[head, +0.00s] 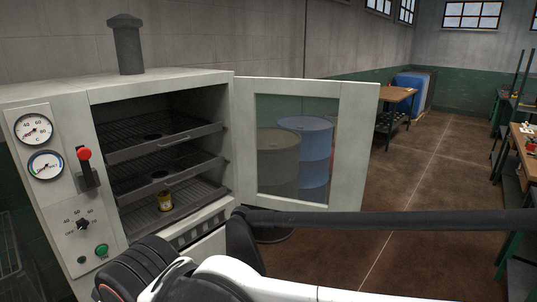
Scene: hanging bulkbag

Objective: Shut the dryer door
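The dryer (160,82) is a white cabinet at the left of the head view. Its door (361,140), white-framed with a glass pane, stands wide open, swung out to the right from the right edge of the opening. Inside are several wire racks (165,143). My arm crosses the bottom of the view, with a long black link passing in front of the door's lower edge. Whether it touches the door I cannot tell. I cannot make out my gripper's fingers anywhere in this view.
A blue drum (313,150) and a grey drum (277,165) show through the door's glass. A wooden table (396,94) stands behind the door, and a workbench (523,142) lies along the right. Brown floor (440,165) is clear between them.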

